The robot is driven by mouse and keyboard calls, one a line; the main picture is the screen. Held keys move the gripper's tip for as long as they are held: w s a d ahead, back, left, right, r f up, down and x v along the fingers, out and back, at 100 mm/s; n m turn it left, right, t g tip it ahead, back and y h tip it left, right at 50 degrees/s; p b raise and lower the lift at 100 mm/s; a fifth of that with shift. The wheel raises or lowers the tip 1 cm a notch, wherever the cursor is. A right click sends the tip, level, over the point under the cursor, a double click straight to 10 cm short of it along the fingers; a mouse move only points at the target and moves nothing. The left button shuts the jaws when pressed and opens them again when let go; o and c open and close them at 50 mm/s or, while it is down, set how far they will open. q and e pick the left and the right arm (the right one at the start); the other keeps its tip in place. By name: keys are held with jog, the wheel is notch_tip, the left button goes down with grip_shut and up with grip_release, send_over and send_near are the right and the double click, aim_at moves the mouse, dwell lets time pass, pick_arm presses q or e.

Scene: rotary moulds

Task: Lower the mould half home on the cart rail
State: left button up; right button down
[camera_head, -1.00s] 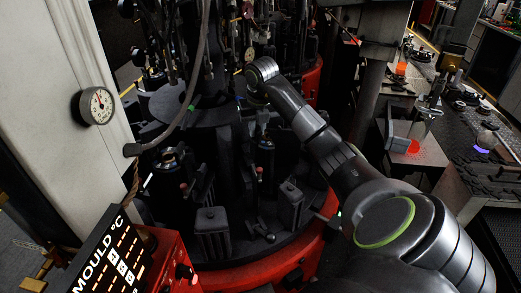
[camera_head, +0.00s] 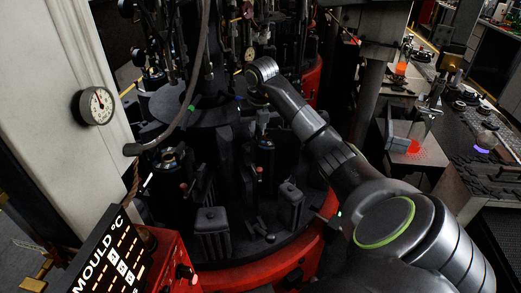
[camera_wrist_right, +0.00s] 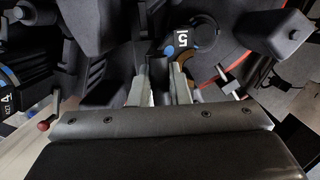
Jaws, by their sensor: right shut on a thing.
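In the right wrist view my right gripper (camera_wrist_right: 160,88) shows its two pale fingers, shut on a dark piece (camera_wrist_right: 158,70) that I take for the mould half. Its lower part and its seat on the cart rail are hard to make out among other black parts. A black plate marked 15 (camera_wrist_right: 190,37) is just beyond the fingers. In the head view my right arm reaches from the lower right into the machine; the gripper's tips and the held piece cannot be clearly made out there. I do not see my left gripper.
The black rotary machine (camera_head: 228,170) has a red rim (camera_head: 245,274) and block-like housings (camera_head: 212,232) close around. A dial gauge (camera_head: 97,105) is on the pale post at left. A red box with a MOULD °C display (camera_head: 105,258) stands at lower left. A bench (camera_head: 480,170) is at right.

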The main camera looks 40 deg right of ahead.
jog(key=shift+r, duration=0.25)
jog(key=shift+w+d, duration=0.15)
jog(key=shift+r+p, duration=0.35)
jog(key=shift+w+p+v, duration=0.2)
jog(key=shift+p+v, duration=0.4)
jog(key=shift+v, duration=0.4)
jog(key=shift+w+p+v, duration=0.15)
jog(key=shift+p+v, duration=0.45)
jog(key=shift+v, duration=0.35)
jog(key=shift+d+r, duration=0.15)
jog(key=shift+r, duration=0.1)
